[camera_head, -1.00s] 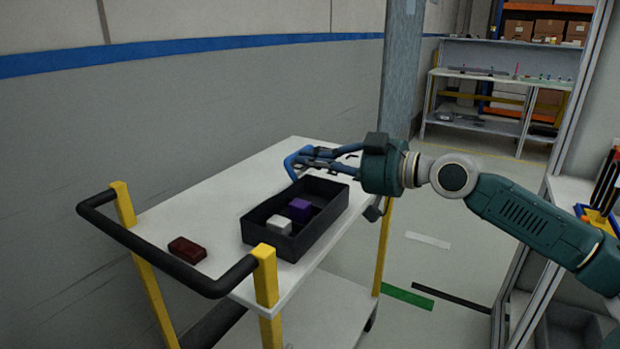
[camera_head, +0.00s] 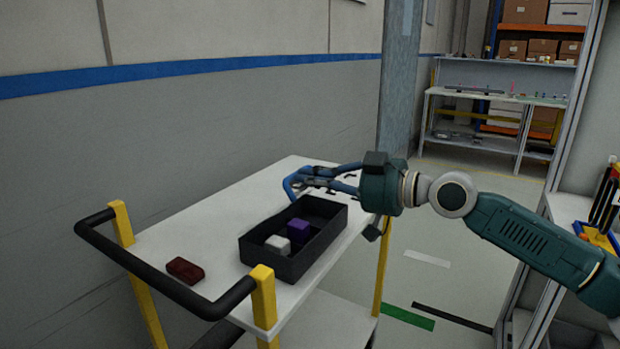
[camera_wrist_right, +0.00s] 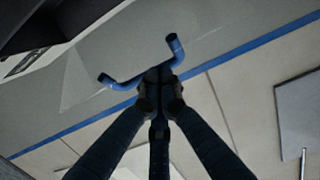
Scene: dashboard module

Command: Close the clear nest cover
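My right gripper (camera_head: 312,183) is over the far part of the white cart top, just beyond the black bin. Its fingers are closed on a bent blue tube (camera_head: 290,186). In the right wrist view the fingers (camera_wrist_right: 158,88) meet at the middle of this tube (camera_wrist_right: 128,84), whose two bent ends stick out. I cannot make out a clear nest cover for certain. Faint pale outlines in the right wrist view, left of the tube, are too weak to identify. My left gripper is not in view.
The black bin (camera_head: 262,266) on the cart (camera_head: 190,225) holds a white block (camera_head: 278,244) and a purple block (camera_head: 299,231). A dark red block (camera_head: 185,270) lies near the black handle (camera_head: 150,268). A framed workstation (camera_head: 575,210) stands at right, a workbench (camera_head: 490,95) behind.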

